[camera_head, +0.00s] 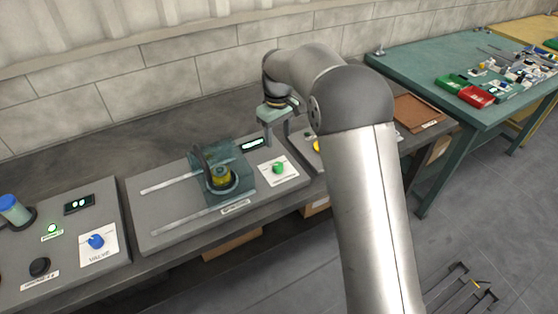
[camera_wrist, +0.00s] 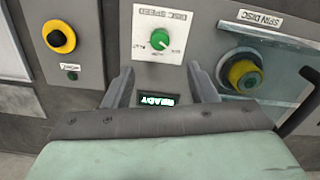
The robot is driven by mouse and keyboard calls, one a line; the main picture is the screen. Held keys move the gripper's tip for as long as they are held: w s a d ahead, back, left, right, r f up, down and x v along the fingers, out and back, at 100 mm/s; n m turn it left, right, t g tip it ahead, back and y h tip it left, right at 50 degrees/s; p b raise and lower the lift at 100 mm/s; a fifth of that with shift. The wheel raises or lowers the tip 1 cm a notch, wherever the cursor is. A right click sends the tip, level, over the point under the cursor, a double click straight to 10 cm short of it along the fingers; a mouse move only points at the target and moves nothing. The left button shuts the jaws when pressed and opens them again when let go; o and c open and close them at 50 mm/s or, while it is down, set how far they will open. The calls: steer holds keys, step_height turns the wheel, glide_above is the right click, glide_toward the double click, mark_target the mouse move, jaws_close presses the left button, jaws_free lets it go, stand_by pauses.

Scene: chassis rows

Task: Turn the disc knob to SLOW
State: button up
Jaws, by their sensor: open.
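The disc knob is a round green knob (camera_wrist: 160,43) on a white plate labelled DISC SPEED (camera_wrist: 142,50), seen upside down in the wrist view. In the head view the same green knob (camera_head: 278,168) sits on its white plate at the right of the grey panel. The lettering at the dial marks is too small to read surely, and the pointer's direction cannot be told. My gripper (camera_head: 276,142) is open and empty above the panel, behind the knob. In the wrist view its two fingers (camera_wrist: 160,74) point toward the knob plate, one to each side, apart from the knob.
A lit display reading READY (camera_wrist: 158,101) lies between my fingers. The spin disc unit with a yellow and green part (camera_head: 220,177) stands left of the knob. A blue knob (camera_head: 96,241) is farther left.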

mark_target(278, 165)
step_height(278, 165, down, 11)
steer(key=shift+f+p, duration=0.2)
steer(key=shift+p, duration=0.4)
steer(key=c, duration=1)
